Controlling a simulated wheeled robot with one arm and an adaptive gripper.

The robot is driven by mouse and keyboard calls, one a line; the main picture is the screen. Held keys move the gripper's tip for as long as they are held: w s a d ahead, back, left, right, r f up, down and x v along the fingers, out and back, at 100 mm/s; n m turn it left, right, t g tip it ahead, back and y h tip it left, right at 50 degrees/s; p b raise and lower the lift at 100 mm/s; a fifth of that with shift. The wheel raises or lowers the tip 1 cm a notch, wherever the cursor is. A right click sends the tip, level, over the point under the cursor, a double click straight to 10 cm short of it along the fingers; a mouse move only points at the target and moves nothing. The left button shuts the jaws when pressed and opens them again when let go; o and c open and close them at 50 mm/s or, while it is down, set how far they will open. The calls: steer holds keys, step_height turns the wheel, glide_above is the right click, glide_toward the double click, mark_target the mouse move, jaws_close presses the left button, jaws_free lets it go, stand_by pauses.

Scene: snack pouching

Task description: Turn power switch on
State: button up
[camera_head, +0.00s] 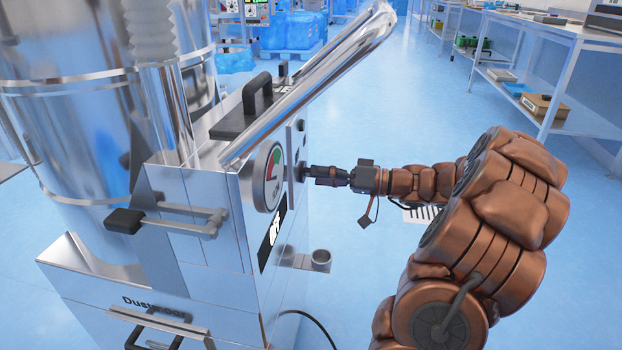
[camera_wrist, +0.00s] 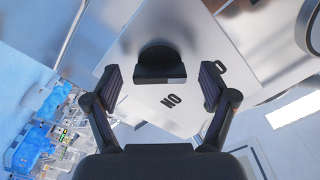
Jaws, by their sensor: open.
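The power switch (camera_wrist: 158,66) is a dark rotary knob on a pale plate in the wrist view. The letters "NO" are printed below it, and part of another letter shows to its right. In the head view my gripper (camera_head: 312,172) reaches the right side face of the shiny metal machine (camera_head: 215,190) from the right. The knob is mostly hidden behind the fingers there.
A round gauge (camera_head: 268,177) with a green and red dial sits left of my gripper. A thick metal bar (camera_head: 310,85) slants above it. A small metal cup bracket (camera_head: 320,260) sticks out below. Shelves (camera_head: 550,75) stand at the right, with open blue floor between.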

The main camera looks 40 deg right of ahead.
steer(key=shift+x, duration=1.05)
steer(key=c, duration=1.2)
steer(key=shift+o, duration=0.2)
